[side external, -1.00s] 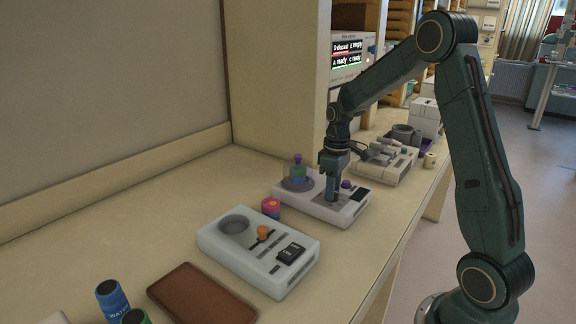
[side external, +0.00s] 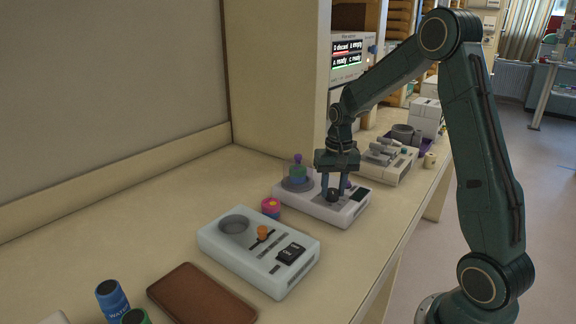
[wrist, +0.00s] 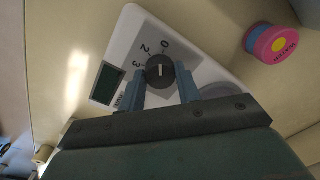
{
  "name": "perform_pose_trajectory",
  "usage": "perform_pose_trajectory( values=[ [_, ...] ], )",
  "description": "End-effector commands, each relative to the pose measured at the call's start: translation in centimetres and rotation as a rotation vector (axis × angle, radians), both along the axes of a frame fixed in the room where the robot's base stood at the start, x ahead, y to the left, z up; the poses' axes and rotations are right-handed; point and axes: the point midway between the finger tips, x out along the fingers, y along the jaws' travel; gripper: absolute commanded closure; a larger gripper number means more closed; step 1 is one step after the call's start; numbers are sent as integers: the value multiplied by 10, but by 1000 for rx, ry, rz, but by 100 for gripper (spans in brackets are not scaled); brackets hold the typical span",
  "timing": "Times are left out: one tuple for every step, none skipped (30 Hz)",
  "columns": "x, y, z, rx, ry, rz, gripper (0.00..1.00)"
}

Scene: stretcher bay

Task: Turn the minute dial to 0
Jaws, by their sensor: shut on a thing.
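The dark round minute dial (wrist: 160,72) sits on a white device (wrist: 128,30), with the marks 0, 2 and 3 on the panel around it. A short white line shows on the dial and points roughly towards the 0 side; its exact alignment is hard to tell. My gripper (wrist: 163,86) has a blue finger on each side of the dial and is shut on it. In the side view my gripper (side external: 334,188) points down at the white device (side external: 310,207), and its fingers partly hide the dial (side external: 332,197).
A dark display (wrist: 108,84) is on the device. Another white device (side external: 215,243) and a brown tray (side external: 200,295) lie nearer. The counter at left is clear.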

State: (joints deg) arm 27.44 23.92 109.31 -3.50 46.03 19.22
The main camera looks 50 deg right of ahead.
Motion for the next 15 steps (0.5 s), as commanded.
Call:
perform_pose_trajectory(
  values=[
    [1, 0, 1, -2, -3, -36, 90],
    [1, 0, 1, -2, -3, -57, 90],
    [1, 0, 1, -2, -3, -84, 90],
    [1, 0, 1, -2, -3, -102, 90],
    [1, 0, 1, -2, -3, -120, 90],
    [1, 0, 1, -2, -3, -140, 90],
    [1, 0, 1, -2, -4, -154, 90],
    [1, 0, 1, -2, -3, -166, 90],
    [1, 0, 1, -2, -3, -182, 90],
    [1, 0, 1, -3, -4, -191, 90],
    [1, 0, 1, -2, -4, -199, 90],
    [1, 0, 1, -3, -4, -209, 90],
    [1, 0, 1, -3, -4, -214, 90],
    [1, 0, 1, -2, -4, -218, 90],
    [1, 0, 1, -2, -4, -222, 90]
  ],
)
